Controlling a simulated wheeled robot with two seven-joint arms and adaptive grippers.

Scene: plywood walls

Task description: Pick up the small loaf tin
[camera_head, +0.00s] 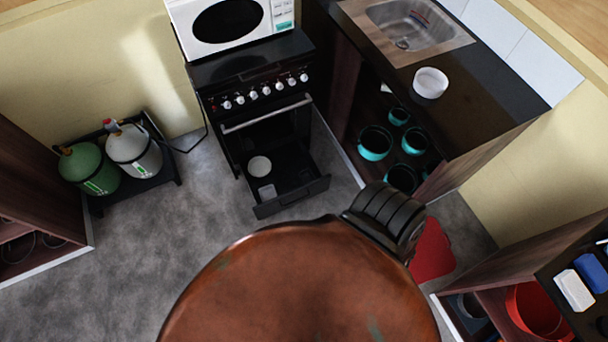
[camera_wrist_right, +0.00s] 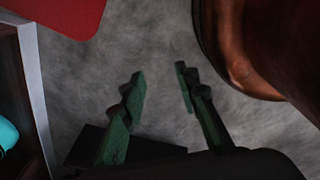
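A small pale, roughly rectangular item (camera_head: 267,192) lies in the open bottom drawer (camera_head: 292,198) of the stove in the head view. It may be the small loaf tin, but it is too small to be sure. My right gripper (camera_wrist_right: 160,80) shows in the right wrist view with its two dark green fingers apart and nothing between them. It is over the grey floor, and no tin shows in that view. My left gripper is in neither view.
A pale round item (camera_head: 259,166) shares the drawer. The black stove (camera_head: 262,90) carries a microwave (camera_head: 228,22). Teal pots (camera_head: 375,143) fill an open cupboard to the right. Gas bottles (camera_head: 88,168) stand left. A red mat (camera_head: 432,252) lies on the floor; grey floor left is clear.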

